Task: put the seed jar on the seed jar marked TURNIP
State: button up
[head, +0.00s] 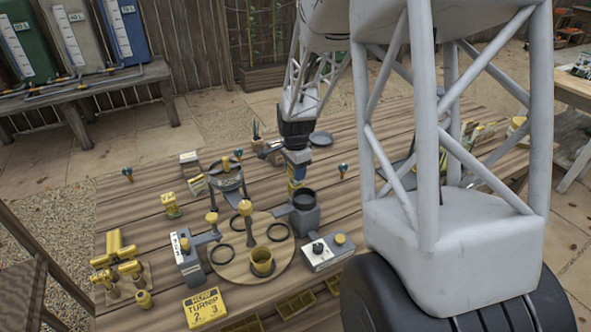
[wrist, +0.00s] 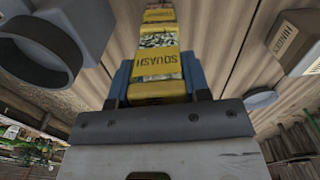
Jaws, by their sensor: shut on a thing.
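My gripper (head: 297,160) points down over the middle of the table, its blue fingers shut on a yellow seed jar. In the wrist view this jar (wrist: 155,88) sits between the fingers. A yellow label reading SQUASH (wrist: 155,58) and a seed picture show in line with it. More yellow with a small label (wrist: 160,14) shows beyond; I cannot tell whether that is a second jar beneath. No jar's TURNIP label is readable. A small yellow container with a picture (head: 171,205) stands left of my gripper.
A round wooden board (head: 240,270) with dark rings and a yellow cup (head: 262,262) is in front. A grey device with a dark round cup (head: 304,211) stands close to my gripper. Yellow pipe fittings (head: 120,262) are at left.

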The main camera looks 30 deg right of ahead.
jog(key=shift+f, duration=0.1)
jog(key=o, duration=1)
jog(key=shift+c, duration=0.2)
notch_tip(320, 180, up, 12)
jog(key=shift+r, duration=0.15)
dwell(0.4)
